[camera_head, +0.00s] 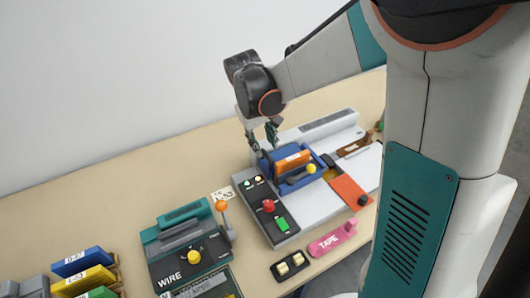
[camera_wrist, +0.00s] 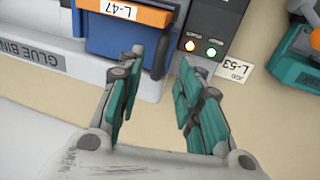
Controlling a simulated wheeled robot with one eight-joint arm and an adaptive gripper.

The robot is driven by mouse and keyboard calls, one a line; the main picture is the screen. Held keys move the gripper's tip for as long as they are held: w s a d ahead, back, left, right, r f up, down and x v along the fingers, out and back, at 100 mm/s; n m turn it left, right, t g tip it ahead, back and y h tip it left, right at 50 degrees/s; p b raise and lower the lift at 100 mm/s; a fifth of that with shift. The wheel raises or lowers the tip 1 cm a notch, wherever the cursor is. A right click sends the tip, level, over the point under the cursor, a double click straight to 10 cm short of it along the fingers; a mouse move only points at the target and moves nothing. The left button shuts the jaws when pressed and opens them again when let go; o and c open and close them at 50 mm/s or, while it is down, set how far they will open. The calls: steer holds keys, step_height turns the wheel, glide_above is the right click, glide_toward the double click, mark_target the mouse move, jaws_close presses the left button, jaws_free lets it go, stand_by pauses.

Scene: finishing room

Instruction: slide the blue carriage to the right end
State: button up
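The blue carriage (camera_head: 318,174) sits on the grey machine, close to the black control panel at the machine's left side. It carries an orange block, labelled L-47 in the wrist view. The carriage also shows in the wrist view (camera_wrist: 108,40), with a dark upright bar (camera_wrist: 163,52) along its panel-side edge. My gripper (camera_head: 263,149) is above the carriage's back left corner. In the wrist view my gripper (camera_wrist: 160,64) is open, its fingers spread to either side of the dark bar's end. I cannot tell whether a finger touches it.
The black control panel (camera_head: 258,193) has lamps, a red knob and a green button. A red-orange plate (camera_head: 350,189) lies right of the carriage. A teal WIRE unit (camera_head: 180,262) stands left, and a pink TAPE holder (camera_head: 331,240) in front. The table behind is clear.

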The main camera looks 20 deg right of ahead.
mark_target(267, 155)
steer(key=shift+w+d+f+b, duration=0.1)
steer(key=shift+d+f+b, duration=0.15)
steer(key=shift+f, duration=0.9)
steer(key=shift+d+f+b, duration=0.15)
steer(key=shift+f+b, duration=0.1)
steer(key=shift+f, duration=0.85)
jaws_close()
